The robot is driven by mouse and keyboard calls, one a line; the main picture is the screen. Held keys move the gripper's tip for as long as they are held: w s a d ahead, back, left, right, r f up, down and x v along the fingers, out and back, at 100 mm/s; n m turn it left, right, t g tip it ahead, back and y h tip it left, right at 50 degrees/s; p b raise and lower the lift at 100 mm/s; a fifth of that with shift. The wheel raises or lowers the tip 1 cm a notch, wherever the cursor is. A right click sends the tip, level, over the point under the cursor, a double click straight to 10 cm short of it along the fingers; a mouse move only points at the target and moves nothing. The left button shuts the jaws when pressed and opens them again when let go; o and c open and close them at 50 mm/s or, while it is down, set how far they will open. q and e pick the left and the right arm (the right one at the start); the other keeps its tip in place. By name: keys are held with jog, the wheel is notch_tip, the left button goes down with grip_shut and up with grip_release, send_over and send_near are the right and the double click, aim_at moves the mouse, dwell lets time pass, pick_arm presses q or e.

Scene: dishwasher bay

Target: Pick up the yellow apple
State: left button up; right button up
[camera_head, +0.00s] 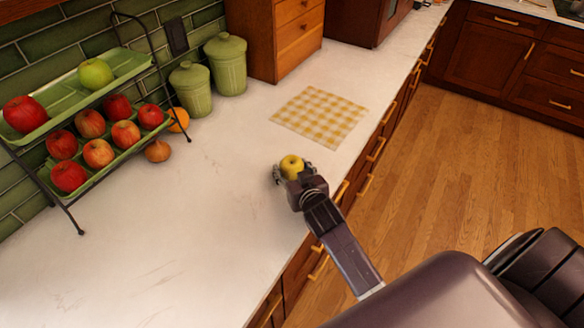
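The yellow apple (291,165) is at the middle of the white counter, near its front edge. My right gripper (292,172) is at the apple, with one finger on each side of it. The gripper's body hides the near side of the apple. I cannot tell whether the fingers press on it or stand just apart, or whether the apple rests on the counter. My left gripper is not in view.
A two-tier rack (112,68) with a green apple (95,73) and several red apples stands at the left. An onion (158,151), green canisters (227,64), a wooden drawer box (290,35) and a checkered cloth (320,116) are behind.

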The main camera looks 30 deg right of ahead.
jog(key=c, duration=0.7)
jog(key=shift+c, duration=0.2)
